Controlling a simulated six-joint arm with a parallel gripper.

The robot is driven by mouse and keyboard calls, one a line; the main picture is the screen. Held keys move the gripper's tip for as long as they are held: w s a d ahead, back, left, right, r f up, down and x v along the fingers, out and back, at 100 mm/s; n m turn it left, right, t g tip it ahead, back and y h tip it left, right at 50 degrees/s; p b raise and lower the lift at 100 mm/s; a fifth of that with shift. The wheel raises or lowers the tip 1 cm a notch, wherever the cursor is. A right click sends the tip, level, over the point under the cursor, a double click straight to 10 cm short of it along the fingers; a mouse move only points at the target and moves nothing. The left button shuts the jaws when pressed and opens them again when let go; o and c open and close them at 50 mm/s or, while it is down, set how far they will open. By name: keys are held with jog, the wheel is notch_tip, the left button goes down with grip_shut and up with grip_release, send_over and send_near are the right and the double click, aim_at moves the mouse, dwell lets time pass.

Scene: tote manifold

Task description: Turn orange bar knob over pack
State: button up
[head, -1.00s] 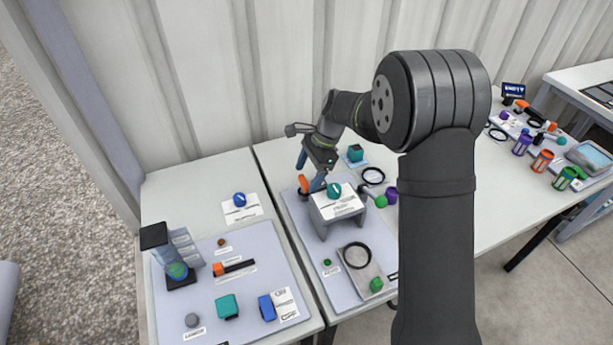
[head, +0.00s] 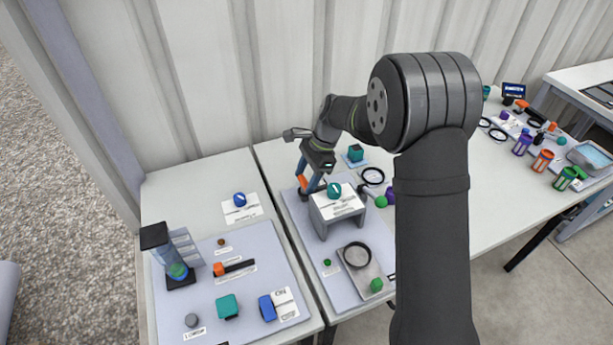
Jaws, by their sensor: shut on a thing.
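An orange bar knob (head: 302,182) stands at the back left of the middle panel, partly hidden by my fingers. My gripper (head: 306,180) points down with its blue fingers on either side of this knob and is shut on it. The fingertips are small here, so their exact contact is hard to see. Another orange knob with a black bar (head: 219,269) sits on the left panel (head: 205,297), clear of my gripper. The labels are too small to read, so I cannot tell which one says pack.
A white stand with a teal knob (head: 334,190) is just right of my gripper. A black ring (head: 357,255) and green pieces lie in front. A clear-and-blue column (head: 175,258) rises on the left panel. A corrugated wall (head: 230,80) closes the back.

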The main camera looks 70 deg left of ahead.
jog(key=n, duration=0.2)
jog(key=n+h, duration=0.1)
jog(key=n, duration=0.1)
jog(key=shift+a+t+h, duration=0.15)
jog(key=shift+t+h, duration=0.15)
jog(key=n+t+h, duration=0.1)
jog(key=n, duration=0.3)
jog(key=shift+s+a+n, duration=0.1)
jog(key=shift+n, duration=0.3)
jog(key=n+t+h, duration=0.1)
jog(key=n, duration=0.3)
jog(key=shift+s, duration=0.1)
jog(key=n+t, duration=0.1)
jog(key=n, duration=0.1)
jog(key=n+t, duration=0.1)
jog(key=n, duration=0.1)
jog(key=shift+s+a+n+h, duration=0.1)
jog(key=shift+n+h, duration=0.2)
jog(key=o, duration=1)
